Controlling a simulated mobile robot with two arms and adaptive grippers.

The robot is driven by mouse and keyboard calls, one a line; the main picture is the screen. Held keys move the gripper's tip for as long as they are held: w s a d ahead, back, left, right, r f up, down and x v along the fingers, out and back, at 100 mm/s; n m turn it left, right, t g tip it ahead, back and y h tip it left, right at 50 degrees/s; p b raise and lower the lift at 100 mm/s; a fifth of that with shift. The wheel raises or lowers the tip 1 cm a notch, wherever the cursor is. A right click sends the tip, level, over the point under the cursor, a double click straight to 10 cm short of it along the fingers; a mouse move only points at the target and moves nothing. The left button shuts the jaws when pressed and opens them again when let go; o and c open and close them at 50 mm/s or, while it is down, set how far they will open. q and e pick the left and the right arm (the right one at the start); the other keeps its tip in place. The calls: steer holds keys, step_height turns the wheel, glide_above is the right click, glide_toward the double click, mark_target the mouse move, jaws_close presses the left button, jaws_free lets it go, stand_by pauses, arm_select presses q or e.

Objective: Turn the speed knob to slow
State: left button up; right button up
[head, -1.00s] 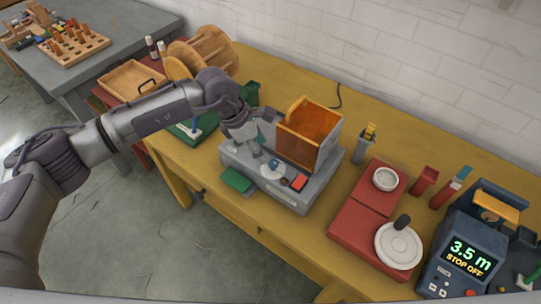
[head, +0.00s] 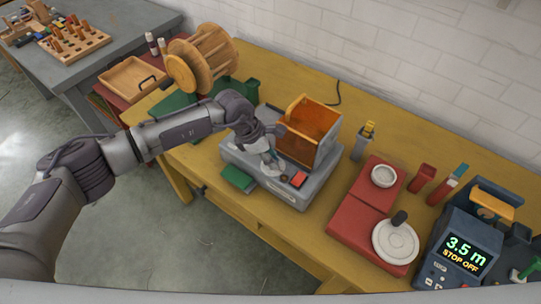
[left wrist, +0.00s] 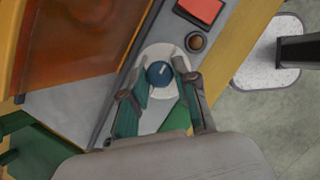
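The grey winder machine (head: 270,186) stands on the yellow bench with an orange see-through guard (head: 310,130) on top. Its speed knob (left wrist: 159,74) is dark blue with a light pointer mark, on a round white dial (left wrist: 155,95). In the left wrist view the mark points up and slightly right. My left gripper (head: 270,162) is down over the dial and hides most of the knob in the head view. In the left wrist view, the left gripper's (left wrist: 158,75) fingers are apart, one on each side of the knob, with small gaps showing. My right gripper is out of view.
A red button (head: 298,179) and a brown round button (left wrist: 197,42) sit close beside the dial. A green pad (head: 238,178) is at the machine's left front. A red scale-like device (head: 357,232) and a display unit (head: 462,245) stand to the right.

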arm_select(q)
jaws_close()
